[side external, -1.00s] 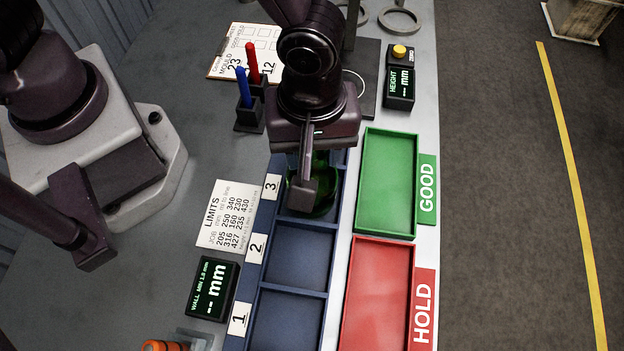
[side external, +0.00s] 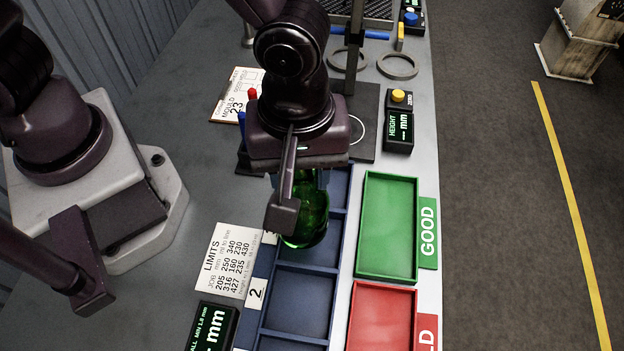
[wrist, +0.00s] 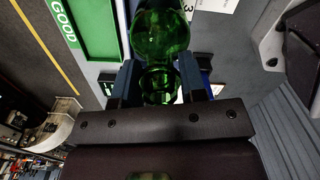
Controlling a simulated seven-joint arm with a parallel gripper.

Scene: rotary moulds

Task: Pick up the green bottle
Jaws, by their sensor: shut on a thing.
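The green bottle (side external: 314,214) is held in my gripper (side external: 298,200) over the compartment of the blue rack (side external: 303,301) marked 3.
A green GOOD tray (side external: 388,225) and a red HOLD tray (side external: 383,318) lie right of the rack. The height display (side external: 399,128) stands behind the green tray. A pen holder (side external: 246,162) and clipboard (side external: 232,97) are close behind my gripper. A limits sheet (side external: 230,260) lies left.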

